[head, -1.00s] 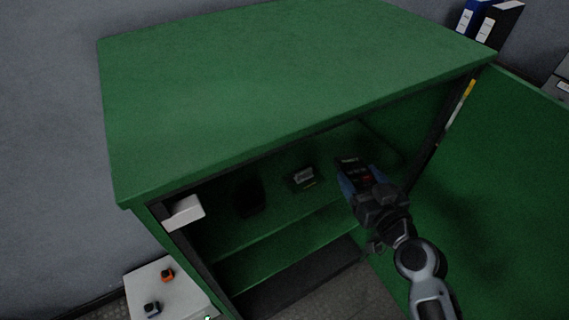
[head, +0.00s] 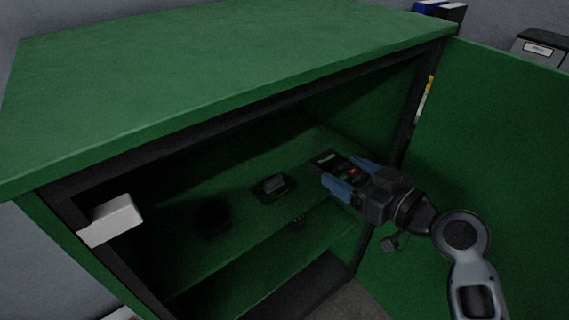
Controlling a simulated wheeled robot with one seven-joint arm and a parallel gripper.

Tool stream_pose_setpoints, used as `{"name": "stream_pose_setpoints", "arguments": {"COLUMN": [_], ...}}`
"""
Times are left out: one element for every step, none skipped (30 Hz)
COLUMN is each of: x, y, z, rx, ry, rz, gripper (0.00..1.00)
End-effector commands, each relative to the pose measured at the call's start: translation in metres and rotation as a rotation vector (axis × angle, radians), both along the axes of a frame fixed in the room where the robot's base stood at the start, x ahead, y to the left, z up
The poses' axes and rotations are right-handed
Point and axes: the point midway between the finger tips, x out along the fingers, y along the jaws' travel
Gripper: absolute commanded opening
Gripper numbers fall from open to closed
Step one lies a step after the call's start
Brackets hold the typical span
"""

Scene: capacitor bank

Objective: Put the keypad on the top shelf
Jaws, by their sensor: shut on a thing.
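My gripper (head: 343,180) is shut on the keypad (head: 328,160), a dark flat piece with small green and red marks, held between blue fingers. It is at the open front of the green cabinet, over the right part of the top shelf (head: 240,232). I cannot tell whether the keypad touches the shelf. A small dark device with a grey top (head: 273,186) sits on the shelf to the left of the keypad. A dark round shape (head: 213,218) lies further left and is hard to make out.
The cabinet's green top (head: 220,80) overhangs the shelf. The open green door (head: 490,170) stands at the right, close to my arm. A white box (head: 110,220) juts from the left front post. A lower shelf (head: 255,280) is below. Binders (head: 440,10) stand behind.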

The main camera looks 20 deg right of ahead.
Motion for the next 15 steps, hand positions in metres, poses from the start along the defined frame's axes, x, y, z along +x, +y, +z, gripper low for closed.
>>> {"name": "stream_pose_setpoints", "arguments": {"x": [0.013,0.02,0.029,0.036,0.043,0.053,0.06,0.067,0.076,0.083,0.089,0.098,0.104,0.111,0.119], "y": [0.005,0.007,0.01,0.012,0.014,0.017,0.02,0.022,0.025,0.027,0.03,0.032,0.034,0.036,0.039], "z": [0.003,0.002,0.002,0.002,0.002,0.002,0.002,0.002,0.002,0.002,0.002,0.002,0.001,0.001,0.002], "rx": [0.0,0.0,0.0,-0.001,-0.001,0.0,-0.001,-0.001,0.0,0.0,-0.001,-0.001,0.0,0.0,0.0], "ry": [-0.004,-0.002,-0.003,-0.002,-0.003,-0.003,-0.002,-0.002,-0.002,-0.002,-0.002,-0.003,-0.002,-0.002,-0.002], "rz": [0.002,0.002,0.003,0.002,0.001,0.002,0.002,0.001,0.001,0.001,0.002,0.001,0.001,0.001,0.002], "gripper": [0.37,0.37,0.37,0.37,0.37,0.37,0.37,0.37,0.37,0.37,0.37,0.37,0.37,0.37,0.37]}}
